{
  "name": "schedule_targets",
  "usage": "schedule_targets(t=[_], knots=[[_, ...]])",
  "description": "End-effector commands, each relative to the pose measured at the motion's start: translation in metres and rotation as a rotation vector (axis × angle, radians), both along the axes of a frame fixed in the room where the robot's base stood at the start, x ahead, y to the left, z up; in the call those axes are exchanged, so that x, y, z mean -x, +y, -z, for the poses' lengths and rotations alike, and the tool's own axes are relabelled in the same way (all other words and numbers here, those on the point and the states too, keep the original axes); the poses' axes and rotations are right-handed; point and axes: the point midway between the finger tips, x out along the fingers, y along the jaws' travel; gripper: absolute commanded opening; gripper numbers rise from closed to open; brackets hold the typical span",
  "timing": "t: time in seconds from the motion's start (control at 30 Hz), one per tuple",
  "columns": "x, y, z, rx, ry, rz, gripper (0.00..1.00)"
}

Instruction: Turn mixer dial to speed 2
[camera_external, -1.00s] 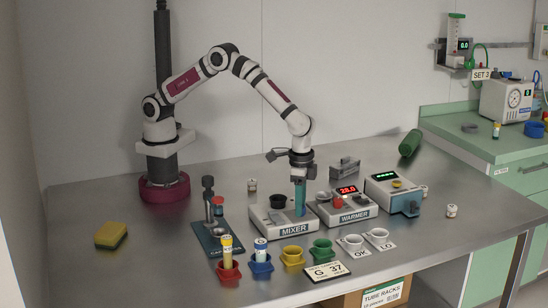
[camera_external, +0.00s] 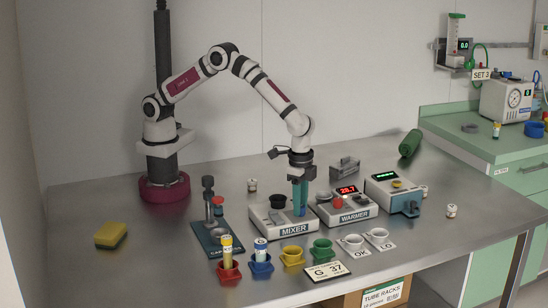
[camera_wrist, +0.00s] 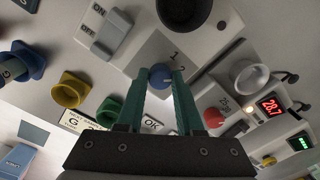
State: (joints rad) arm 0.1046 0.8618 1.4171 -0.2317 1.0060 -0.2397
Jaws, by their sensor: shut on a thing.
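The mixer (camera_external: 283,223) is a grey box on the steel table with a black cup on top and a MIXER label on its front. Its blue dial (camera_wrist: 161,76) sits on a light plate marked with 1 and 2 in the wrist view. My gripper (camera_wrist: 160,75) points down with its green fingers closed on both sides of the dial; it also shows in the external view (camera_external: 300,211). The fingers partly cover the dial, and I cannot tell which number it points to. A grey switch (camera_wrist: 112,32) is on the mixer, beside an ON mark.
The warmer (camera_external: 343,208) stands close on the right, with a red dial and a lit display. In front are coloured tube cups, including yellow (camera_external: 293,256) and green (camera_external: 321,250). A capper stand (camera_external: 210,225) is on the left. The table's left side is mostly clear.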

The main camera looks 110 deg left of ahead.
Motion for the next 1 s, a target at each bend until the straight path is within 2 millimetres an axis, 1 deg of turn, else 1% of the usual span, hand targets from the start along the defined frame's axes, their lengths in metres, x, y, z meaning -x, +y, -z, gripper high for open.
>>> schedule_targets(t=[0.03, 0.07, 0.2, 0.23, 0.5, 0.57, 0.63, 0.67, 0.77, 0.9, 1.0], knots=[[0.0, 0.0, 0.0, -0.001, 0.001, 0.0, 0.0], [0.0, 0.0, 0.0, -0.001, 0.001, 0.0, 0.37], [0.0, 0.0, 0.0, -0.001, 0.001, 0.0, 0.62], [0.0, 0.0, 0.0, 0.0, 0.001, 0.0, 0.66], [0.0, 0.0, -0.001, 0.0, 0.0, -0.001, 0.66], [0.0, 0.0, -0.005, 0.0, 0.0, 0.0, 0.66], [-0.001, 0.0, -0.014, 0.0, -0.002, -0.001, 0.66], [-0.001, -0.001, -0.021, 0.0, -0.003, -0.001, 0.66], [-0.001, -0.001, -0.049, 0.001, -0.005, 0.0, 0.66], [-0.001, -0.003, -0.096, 0.001, -0.006, -0.001, 0.66], [0.0, -0.003, -0.123, 0.0, -0.004, -0.001, 0.66]])
